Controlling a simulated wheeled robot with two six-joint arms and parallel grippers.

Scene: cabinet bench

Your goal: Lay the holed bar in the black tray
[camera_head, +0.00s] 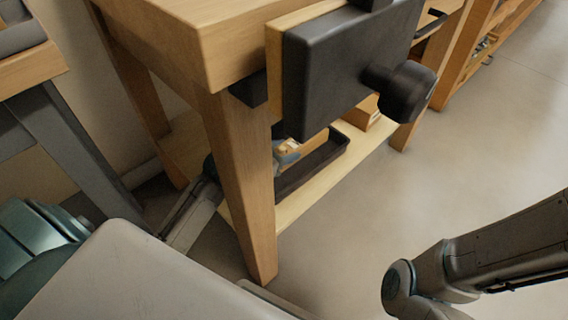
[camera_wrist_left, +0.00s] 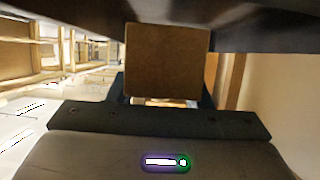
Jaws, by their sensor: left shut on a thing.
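The black tray (camera_head: 314,168) sits on the bench's lower shelf, partly hidden behind the front leg and the vise. My left gripper (camera_head: 287,150) is low under the bench at the tray's left end, mostly hidden. In the left wrist view, my left gripper (camera_wrist_left: 163,92) is shut on a brown wooden piece (camera_wrist_left: 167,62), seen end-on as a square face. It appears to be the holed bar; no holes show from this side. I cannot tell whether it touches the tray. My right gripper is out of view.
The bench's front leg (camera_head: 240,180) stands close to my left forearm. The dark vise (camera_head: 335,65) with its knob overhangs the shelf. A wooden block (camera_head: 362,113) is on the shelf past the tray. Open floor (camera_head: 480,130) lies to the right.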

